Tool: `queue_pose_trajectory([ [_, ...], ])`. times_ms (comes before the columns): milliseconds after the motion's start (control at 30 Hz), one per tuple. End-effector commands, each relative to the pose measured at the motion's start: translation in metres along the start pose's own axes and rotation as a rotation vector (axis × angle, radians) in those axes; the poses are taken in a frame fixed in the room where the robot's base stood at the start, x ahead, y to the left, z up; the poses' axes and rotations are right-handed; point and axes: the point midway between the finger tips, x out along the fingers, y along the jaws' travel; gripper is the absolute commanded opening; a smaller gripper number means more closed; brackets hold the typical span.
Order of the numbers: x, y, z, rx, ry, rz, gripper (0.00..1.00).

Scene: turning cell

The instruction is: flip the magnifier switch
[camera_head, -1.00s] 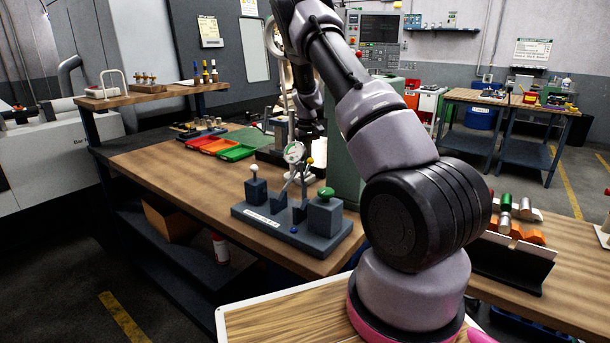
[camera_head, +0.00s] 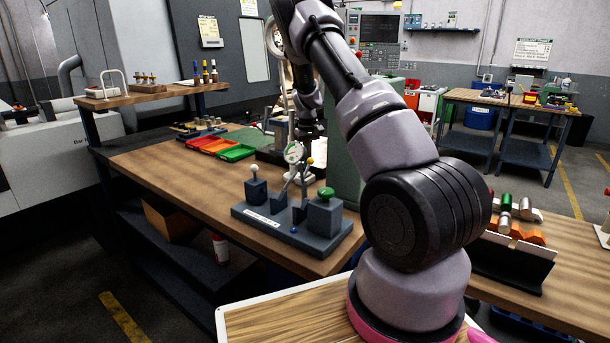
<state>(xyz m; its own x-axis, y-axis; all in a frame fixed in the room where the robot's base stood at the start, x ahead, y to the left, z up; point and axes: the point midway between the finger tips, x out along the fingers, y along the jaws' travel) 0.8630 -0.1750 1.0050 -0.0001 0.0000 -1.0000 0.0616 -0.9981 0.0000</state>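A pale ring-shaped head (camera_head: 273,38), which looks like the magnifier, stands at the back of the near bench, just left of my upper arm. A thin pale stem runs down from it and is partly hidden by my arm. I cannot make out its switch. The far end of my arm hangs down beside the stem, behind the dial gauge. My gripper's fingers cannot be made out there, so I cannot tell whether they are open or touching anything.
On the wooden bench (camera_head: 170,169), a dark fixture block (camera_head: 268,222) with knobs and a dial gauge (camera_head: 294,152) stands in front. Red, orange and green trays (camera_head: 237,153) lie behind left. A green column (camera_head: 345,165) stands right. The bench's left front is clear.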

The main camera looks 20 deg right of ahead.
Motion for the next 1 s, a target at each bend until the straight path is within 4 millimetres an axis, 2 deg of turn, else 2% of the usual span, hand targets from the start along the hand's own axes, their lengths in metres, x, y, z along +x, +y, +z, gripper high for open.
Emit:
queue_pose_trajectory([
  [1000, 0.013, 0.000, 0.000, 0.000, 0.000, 0.000, 0.00],
])
